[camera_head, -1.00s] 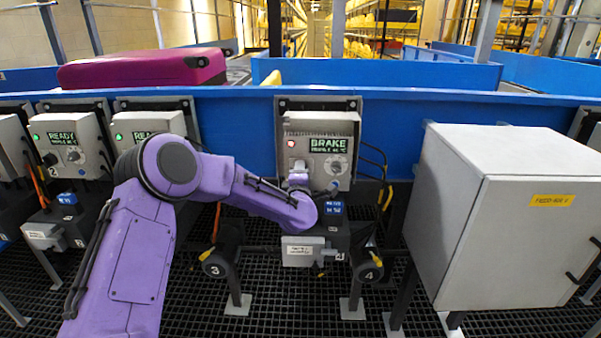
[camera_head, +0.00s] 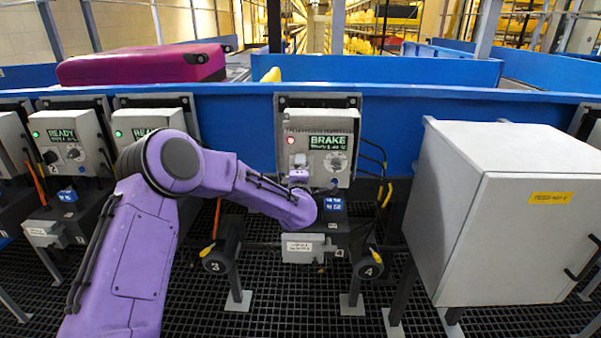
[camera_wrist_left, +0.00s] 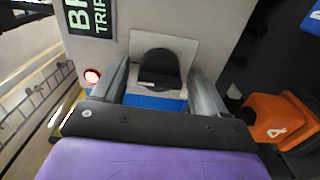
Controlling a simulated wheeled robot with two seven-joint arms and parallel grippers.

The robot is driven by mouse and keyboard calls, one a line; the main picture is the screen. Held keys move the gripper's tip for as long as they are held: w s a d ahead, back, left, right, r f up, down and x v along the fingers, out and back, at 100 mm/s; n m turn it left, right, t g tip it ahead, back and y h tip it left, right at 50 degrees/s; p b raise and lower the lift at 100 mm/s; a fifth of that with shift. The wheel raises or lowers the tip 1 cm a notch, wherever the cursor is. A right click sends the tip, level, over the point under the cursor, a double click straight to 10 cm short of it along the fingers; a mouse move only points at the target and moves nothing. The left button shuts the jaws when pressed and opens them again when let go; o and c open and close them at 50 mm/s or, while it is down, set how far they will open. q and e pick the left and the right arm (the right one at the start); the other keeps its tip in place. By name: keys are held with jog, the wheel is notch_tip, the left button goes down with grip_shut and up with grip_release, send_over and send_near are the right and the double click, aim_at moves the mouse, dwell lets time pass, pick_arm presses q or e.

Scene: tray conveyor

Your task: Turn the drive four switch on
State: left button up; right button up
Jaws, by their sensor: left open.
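The drive four control box (camera_head: 320,125) stands in the middle of the head view, with a lit red lamp (camera_head: 291,140) and a display reading BRAKE (camera_head: 328,142). The switch is a dark, rounded lever (camera_wrist_left: 158,66) on a pale square plate in the left wrist view. My left gripper (camera_head: 299,163) is at the box's lower left, below the lamp, and largely covers the switch in the head view. In the wrist view its two fingers (camera_wrist_left: 163,76) stand apart on either side of the switch. Contact cannot be told. My right gripper is not in view.
A round dial (camera_head: 336,162) sits right of my gripper on the same box. Cables hang at the box's right. A large grey cabinet (camera_head: 470,210) stands at the right. Other drive boxes reading READY (camera_head: 62,134) are at the left. A blue conveyor wall (camera_head: 400,115) runs behind.

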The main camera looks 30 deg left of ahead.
pick_arm(q)
jog(key=v, duration=1)
jog(key=shift+s, duration=0.2)
jog(key=shift+d, duration=0.1)
jog(key=s+d+f+m+g+h+p, duration=0.2)
jog(key=s+d+f+m+g+h, duration=0.1)
jog(key=s+f+m, duration=0.6)
jog(key=s+d+f+m+g+h+p, duration=0.4)
jog(key=s+f, duration=0.3)
jog(key=f, duration=0.5)
jog(key=s+f+m+g+p, duration=0.1)
jog(key=s+f+m+g, duration=0.1)
jog(key=s, duration=0.9)
jog(key=s+f+m+g+p, duration=0.1)
jog(key=s+f+m+g, duration=0.1)
jog(key=s, duration=0.9)
notch_tip(320, 180, down, 3)
jog(key=shift+r+g+y+p, duration=0.1)
jog(key=shift+g+y+p, duration=0.3)
jog(key=shift+g, duration=0.1)
